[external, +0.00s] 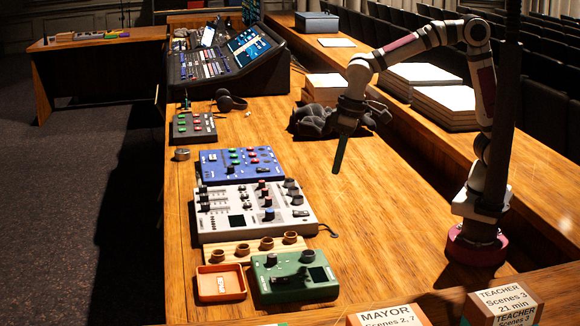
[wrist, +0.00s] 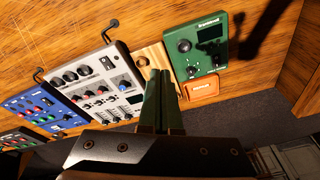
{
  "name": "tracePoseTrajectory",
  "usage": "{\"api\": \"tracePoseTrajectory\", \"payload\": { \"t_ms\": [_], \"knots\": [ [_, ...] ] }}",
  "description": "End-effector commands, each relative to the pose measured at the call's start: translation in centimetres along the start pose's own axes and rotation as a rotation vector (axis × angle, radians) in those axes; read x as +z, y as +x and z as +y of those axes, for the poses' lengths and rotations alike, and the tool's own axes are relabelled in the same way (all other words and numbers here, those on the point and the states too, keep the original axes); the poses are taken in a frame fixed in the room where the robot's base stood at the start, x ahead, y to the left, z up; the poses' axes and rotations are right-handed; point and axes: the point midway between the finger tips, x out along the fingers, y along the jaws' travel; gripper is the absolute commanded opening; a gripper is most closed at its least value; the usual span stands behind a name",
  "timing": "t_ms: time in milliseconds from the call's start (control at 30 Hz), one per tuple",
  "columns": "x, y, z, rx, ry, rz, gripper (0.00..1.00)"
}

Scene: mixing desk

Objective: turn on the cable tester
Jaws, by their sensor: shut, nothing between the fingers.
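A green box (external: 294,278) stands near the front of the desk, with a dark lever or knob, a round knob and a small dark screen. I take it for the cable tester, but its label is too small to read. It also shows in the wrist view (wrist: 205,38), at the top right, with a black knob, a dark screen and a smaller knob. My gripper (external: 337,168) is shut and empty, pointing down above the bare desk, behind and to the right of the green box. In the wrist view my gripper (wrist: 160,76) shows its green fingers together, apart from the box.
An orange tray (external: 221,283) and a wooden strip with several cups (external: 267,245) adjoin the green box. A white mixer (external: 252,211) and a blue panel (external: 240,163) stand beyond. Cardboard boxes (external: 505,304) stand at front right. The desk's middle is clear.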

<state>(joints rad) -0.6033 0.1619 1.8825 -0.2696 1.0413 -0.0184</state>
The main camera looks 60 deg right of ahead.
Motion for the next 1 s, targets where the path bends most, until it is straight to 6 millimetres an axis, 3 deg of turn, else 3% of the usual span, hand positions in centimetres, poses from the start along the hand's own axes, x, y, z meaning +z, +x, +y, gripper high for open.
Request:
{"api": "tracePoseTrajectory", "payload": {
  "t_ms": [33, 100, 200, 333, 467, 767, 867, 1000],
  "knots": [
    [-1.6, 1.5, -3.2, -0.008, -0.093, 0.017, 0.0],
    [-3.3, 3.2, -7.4, -0.02, -0.207, 0.05, 0.0],
    [-4.5, 5.2, -12.4, -0.039, -0.329, 0.088, 0.0],
    [-4.9, 6.7, -16.2, -0.055, -0.419, 0.118, 0.0],
    [-5.0, 7.1, -17.4, -0.06, -0.446, 0.127, 0.0],
    [-5.0, 7.3, -17.4, -0.059, -0.444, 0.126, 0.0],
    [-5.1, 8.4, -17.4, -0.058, -0.444, 0.124, 0.0],
    [-5.3, 11.2, -17.6, -0.058, -0.445, 0.123, 0.0]
  ]
}}
